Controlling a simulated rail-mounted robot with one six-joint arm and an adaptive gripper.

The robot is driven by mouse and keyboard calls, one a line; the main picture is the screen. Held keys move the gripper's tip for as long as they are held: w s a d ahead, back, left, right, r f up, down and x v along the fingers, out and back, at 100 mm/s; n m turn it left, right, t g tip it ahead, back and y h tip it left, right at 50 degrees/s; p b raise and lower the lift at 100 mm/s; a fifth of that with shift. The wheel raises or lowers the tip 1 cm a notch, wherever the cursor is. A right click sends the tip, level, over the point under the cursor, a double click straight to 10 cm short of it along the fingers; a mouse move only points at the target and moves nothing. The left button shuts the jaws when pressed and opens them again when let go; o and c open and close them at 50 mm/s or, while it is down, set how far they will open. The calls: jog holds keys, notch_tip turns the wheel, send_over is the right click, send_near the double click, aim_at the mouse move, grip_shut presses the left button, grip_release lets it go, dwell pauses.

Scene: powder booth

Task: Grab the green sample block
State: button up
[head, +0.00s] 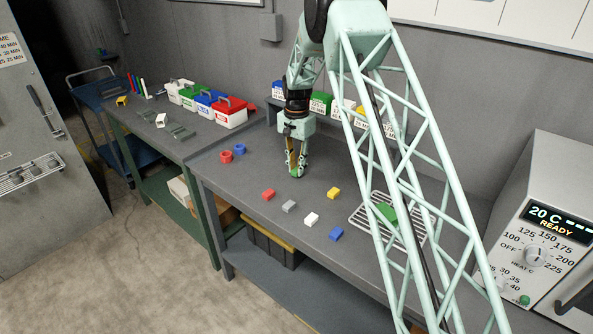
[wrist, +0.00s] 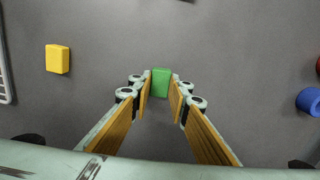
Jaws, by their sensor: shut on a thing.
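A green block (wrist: 160,83) sits between the fingertips of my gripper (wrist: 161,92) in the wrist view, with a finger on each side of it. In the head view my gripper (head: 297,168) points down over the grey workbench, left of its middle. It is shut on the green block, which shows only in part at the fingertips (head: 295,175). I cannot tell whether the block touches the bench. Another green piece (head: 387,212) lies on a wire rack (head: 362,221), partly behind my arm.
Yellow (head: 333,193), red (head: 268,195), grey (head: 289,206), white (head: 311,219) and blue (head: 336,234) blocks lie on the bench (head: 245,190) in front. A red ring (head: 225,157) and a blue ring (head: 239,149) lie left. An oven (head: 540,230) stands right.

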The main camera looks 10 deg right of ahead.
notch_tip(320, 180, up, 2)
jog(key=shift+s+r, duration=0.15)
jog(key=s, duration=0.5)
jog(key=s+r, duration=0.1)
jog(key=s, duration=0.9)
jog(key=shift+s+r, duration=0.2)
jog(key=shift+s, duration=0.15)
jog(key=shift+a, duration=0.15)
